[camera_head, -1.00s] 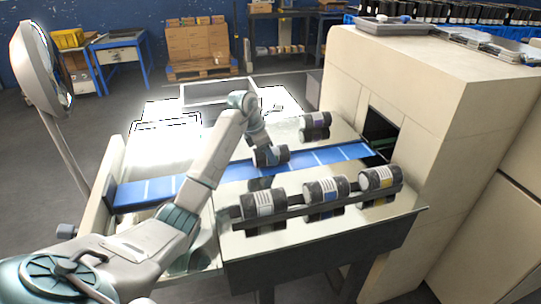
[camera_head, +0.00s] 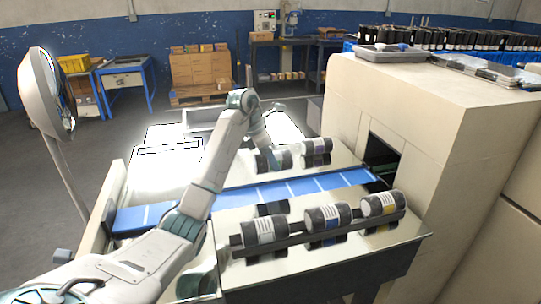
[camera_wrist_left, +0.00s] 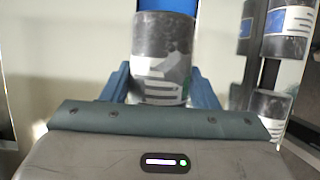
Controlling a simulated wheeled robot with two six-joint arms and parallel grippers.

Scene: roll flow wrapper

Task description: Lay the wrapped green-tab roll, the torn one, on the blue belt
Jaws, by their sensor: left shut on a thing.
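My left gripper (camera_head: 270,161) is shut on a dark roll (camera_head: 280,161) with a pale label. In the head view the roll appears behind the blue belt (camera_head: 240,195), apparently raised; its exact height is hard to tell. The left wrist view shows the held roll (camera_wrist_left: 160,85) between the two blue-grey fingers, its grey-white label ragged-edged. Most of the belt's top is bare. My right gripper is not in view.
A purple-tab roll (camera_head: 317,153) lies behind the belt, close right of the held one. Three rolls rest on a dark rack (camera_head: 290,236) at the front. The beige machine (camera_head: 440,130) stands at the right, its opening at the belt's end.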

